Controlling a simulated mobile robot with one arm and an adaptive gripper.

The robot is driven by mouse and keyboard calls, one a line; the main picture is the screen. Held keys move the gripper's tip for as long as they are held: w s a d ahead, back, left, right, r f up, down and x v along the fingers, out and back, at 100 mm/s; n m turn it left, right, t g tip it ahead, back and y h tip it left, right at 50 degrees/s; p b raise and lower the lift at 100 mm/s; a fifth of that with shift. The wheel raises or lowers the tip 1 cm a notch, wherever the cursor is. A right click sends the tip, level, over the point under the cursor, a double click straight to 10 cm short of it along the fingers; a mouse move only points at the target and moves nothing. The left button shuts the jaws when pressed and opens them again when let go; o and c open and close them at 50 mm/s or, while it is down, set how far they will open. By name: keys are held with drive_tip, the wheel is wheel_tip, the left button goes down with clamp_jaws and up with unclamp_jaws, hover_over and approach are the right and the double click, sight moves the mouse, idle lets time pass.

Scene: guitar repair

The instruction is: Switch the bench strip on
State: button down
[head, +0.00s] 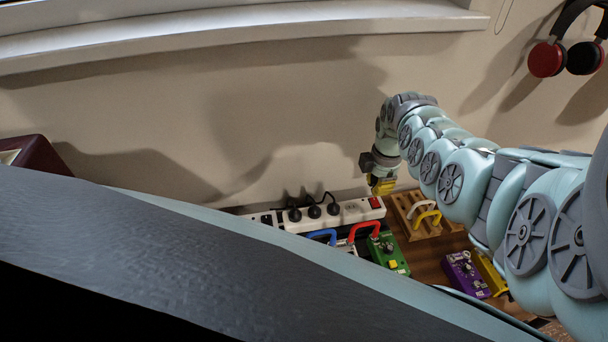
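The bench strip (350,212) is a long white power strip lying at the back of the bench along the wall. Several black plugs with dark cables sit in its left and middle sockets. A red switch (376,203) is at its right end; I cannot tell whether it is on or off. My gripper (383,188), with yellow fingertips, points down just above that right end, very close to the switch. I cannot tell whether it touches. The fingers are too small and seen too much from the side to tell if they are open.
A wooden block (410,230) with white and yellow handles stands right of the strip. Blue (322,236) and red (365,229) handles, a green pedal (388,254) and a purple pedal (464,274) are in front. Headphones (548,58) hang on the wall.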

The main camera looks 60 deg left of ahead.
drive_tip(key=shift+r, duration=0.6)
wheel_tip(320, 180, up, 2)
wheel_tip(320, 180, up, 5)
drive_tip(key=p, duration=0.1)
hover_over(374, 205)
drive_tip(key=shift+s+d, duration=0.3)
drive_tip(key=shift+s, duration=0.05)
